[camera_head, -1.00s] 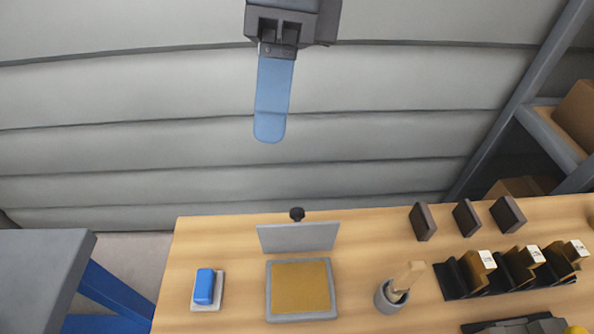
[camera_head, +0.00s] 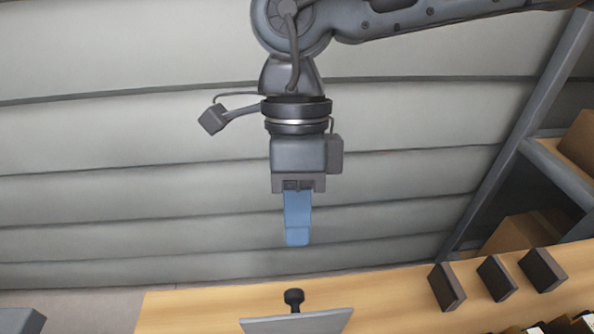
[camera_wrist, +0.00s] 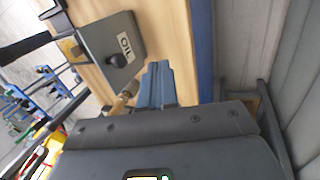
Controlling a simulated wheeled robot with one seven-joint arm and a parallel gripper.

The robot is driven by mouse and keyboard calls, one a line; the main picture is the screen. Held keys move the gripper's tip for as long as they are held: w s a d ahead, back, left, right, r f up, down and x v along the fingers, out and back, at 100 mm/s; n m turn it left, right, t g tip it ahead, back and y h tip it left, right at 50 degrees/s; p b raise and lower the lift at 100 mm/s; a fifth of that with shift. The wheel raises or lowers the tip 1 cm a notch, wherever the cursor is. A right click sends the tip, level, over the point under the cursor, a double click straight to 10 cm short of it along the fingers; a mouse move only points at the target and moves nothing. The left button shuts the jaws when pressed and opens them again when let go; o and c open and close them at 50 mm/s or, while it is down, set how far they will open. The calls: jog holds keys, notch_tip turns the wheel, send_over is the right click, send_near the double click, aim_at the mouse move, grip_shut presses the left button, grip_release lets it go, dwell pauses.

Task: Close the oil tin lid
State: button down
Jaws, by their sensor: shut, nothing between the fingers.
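The oil tin's grey lid (camera_head: 297,323) stands raised at the bottom of the head view, with a black knob (camera_head: 293,299) on its back side. The tin's body is cut off below that view. In the wrist view, the lid (camera_wrist: 97,40) shows its outer face with an "OIL" label and the dark knob (camera_wrist: 116,61). My gripper (camera_head: 297,238) is shut and empty, its blue fingers pointing down above and behind the lid, apart from it. In the wrist view, the fingers (camera_wrist: 158,80) are together, to the right of the lid.
The wooden bench (camera_head: 200,306) runs along the bottom. Several dark blocks, including one (camera_head: 447,286), stand on it at right. A shelf unit (camera_head: 520,150) with cardboard boxes is at far right. A pale panelled wall (camera_head: 120,200) is behind; the bench area left of the lid is clear.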

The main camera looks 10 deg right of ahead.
aim_at(295, 315)
jog(key=shift+s+a+f+p, duration=0.1)
jog(key=shift+s+f+p, duration=0.1)
jog(key=shift+s, duration=0.55)
jog(key=shift+s+a+f+p, duration=0.1)
jog(key=shift+s+f+p, duration=0.05)
jog(key=shift+s, duration=0.55)
jog(key=shift+s+a+f+p, duration=0.1)
jog(key=shift+s+f+p, duration=0.1)
jog(key=shift+s, duration=0.55)
jog(key=shift+b, duration=0.35)
